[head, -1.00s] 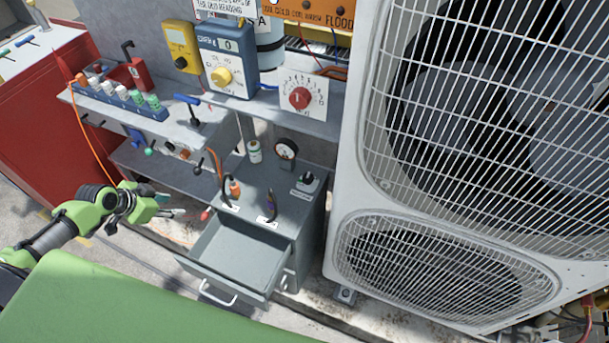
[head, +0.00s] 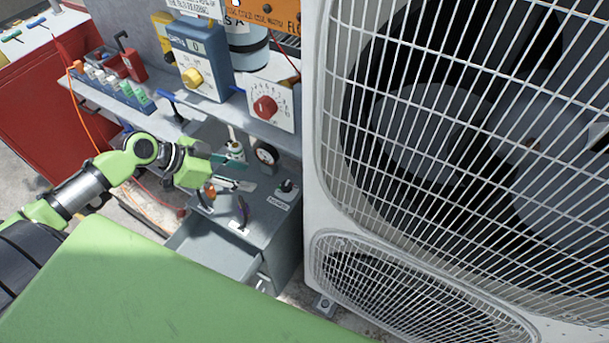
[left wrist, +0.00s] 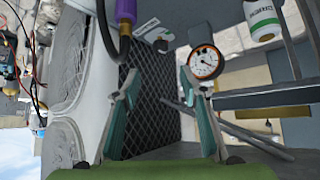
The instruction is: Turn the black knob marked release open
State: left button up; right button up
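The black knob (head: 287,186) stands on top of the grey drawer cabinet (head: 285,240), behind a small white label too small to read now. In the left wrist view a dark knob-like shape (left wrist: 161,44) shows beside a white label. My left gripper (head: 247,173) is above the cabinet top, to the left of the knob and apart from it. In the left wrist view its two green fingers (left wrist: 159,78) are spread with nothing held between them. The gripper partly hides the cabinet top's left side. My right gripper is not in view.
A dial gauge (head: 266,155) stands just behind the knob; purple and orange cable ends (head: 242,208) stand in front. The drawer (head: 212,248) is pulled out. The large condenser (head: 312,130) closes off the right side. A shelf (head: 205,108) with meters is behind.

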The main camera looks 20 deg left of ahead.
aim_at(286, 185)
pick_arm(q)
jog(key=x, duration=1.4)
jog(key=shift+w+d+p, duration=0.15)
jog(key=shift+w+p, duration=0.05)
jog(key=shift+p, duration=0.2)
jog(key=shift+c, duration=0.3)
jog(key=c, duration=1)
